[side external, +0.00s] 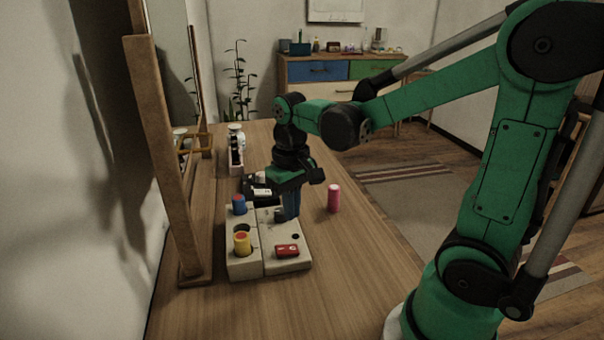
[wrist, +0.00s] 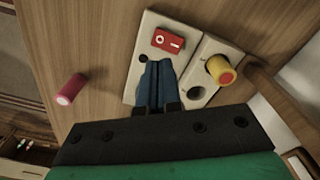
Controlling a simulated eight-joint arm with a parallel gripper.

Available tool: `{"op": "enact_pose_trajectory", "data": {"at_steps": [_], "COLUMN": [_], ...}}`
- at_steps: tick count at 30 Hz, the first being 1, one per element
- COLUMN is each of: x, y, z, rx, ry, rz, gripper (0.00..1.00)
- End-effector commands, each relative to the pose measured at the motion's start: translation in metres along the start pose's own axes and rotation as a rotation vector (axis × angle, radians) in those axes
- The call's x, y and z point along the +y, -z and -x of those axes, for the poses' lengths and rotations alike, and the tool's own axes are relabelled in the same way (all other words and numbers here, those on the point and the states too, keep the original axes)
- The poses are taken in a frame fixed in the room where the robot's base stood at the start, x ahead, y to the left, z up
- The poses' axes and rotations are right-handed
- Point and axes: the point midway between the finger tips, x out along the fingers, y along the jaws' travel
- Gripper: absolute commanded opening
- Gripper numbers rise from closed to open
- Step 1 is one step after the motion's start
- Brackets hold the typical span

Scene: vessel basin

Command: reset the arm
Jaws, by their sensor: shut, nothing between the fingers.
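My gripper (side external: 290,205) points down over the pale block panel on the wooden table. Its blue fingers are together and empty in the wrist view (wrist: 157,75), with the tips close to the red switch (wrist: 168,41). A dark round part beside the fingers is partly hidden.
A pink cylinder (side external: 333,199) stands alone on the table, right of my gripper. A wooden-framed mirror (side external: 165,170) stands along the left. A white object (side external: 236,150) stands farther back. The front of the table is clear.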

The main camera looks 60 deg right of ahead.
Motion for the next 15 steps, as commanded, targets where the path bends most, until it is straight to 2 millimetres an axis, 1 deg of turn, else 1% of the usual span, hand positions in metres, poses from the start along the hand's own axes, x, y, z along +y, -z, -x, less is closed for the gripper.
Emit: {"op": "enact_pose_trajectory", "data": {"at_steps": [5, 8, 15], "x": [-0.005, -0.015, -0.043], "y": [-0.003, -0.007, -0.020], "z": [0.004, 0.012, 0.028], "rx": [0.049, 0.147, 0.450], "ry": [0.002, 0.009, 0.049], "rz": [0.023, 0.067, 0.192], "gripper": [0.00, 0.00, 0.00]}}
